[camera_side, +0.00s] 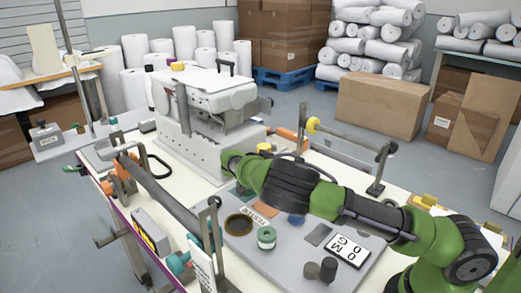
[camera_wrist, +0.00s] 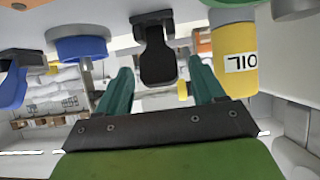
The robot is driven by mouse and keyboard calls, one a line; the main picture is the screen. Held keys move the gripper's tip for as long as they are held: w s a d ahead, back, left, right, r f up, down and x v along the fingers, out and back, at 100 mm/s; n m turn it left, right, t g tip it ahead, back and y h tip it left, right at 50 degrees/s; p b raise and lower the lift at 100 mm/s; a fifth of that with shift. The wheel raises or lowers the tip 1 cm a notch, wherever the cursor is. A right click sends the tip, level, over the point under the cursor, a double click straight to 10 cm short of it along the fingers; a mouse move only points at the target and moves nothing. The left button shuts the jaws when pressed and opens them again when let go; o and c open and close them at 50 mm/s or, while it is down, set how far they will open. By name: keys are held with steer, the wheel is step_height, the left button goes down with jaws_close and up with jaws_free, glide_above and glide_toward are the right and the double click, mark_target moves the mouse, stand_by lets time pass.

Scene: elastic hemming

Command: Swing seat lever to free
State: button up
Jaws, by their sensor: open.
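My gripper (camera_wrist: 162,85) shows in the wrist view as two teal fingers, spread apart with nothing held between them. A black paddle-shaped lever (camera_wrist: 155,55) hangs down in the picture between and beyond the fingertips. I cannot tell whether it is the seat lever or whether a finger touches it. In the side view my green arm reaches left to the front of the white sewing machine (camera_side: 205,115), and it hides my gripper and whatever is in front of it. No seat marking or "free" label can be read.
In the wrist view a blue knob (camera_wrist: 78,45) is left of the fingers and a yellow labelled cylinder (camera_wrist: 235,65) is close on the right. The grey mat (camera_side: 290,262) holds a green spool (camera_side: 266,238), dark cylinders (camera_side: 328,268) and a white card (camera_side: 347,248). Roller posts flank the table.

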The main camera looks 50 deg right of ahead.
steer(key=v, duration=1.7)
steer(key=shift+d, duration=0.1)
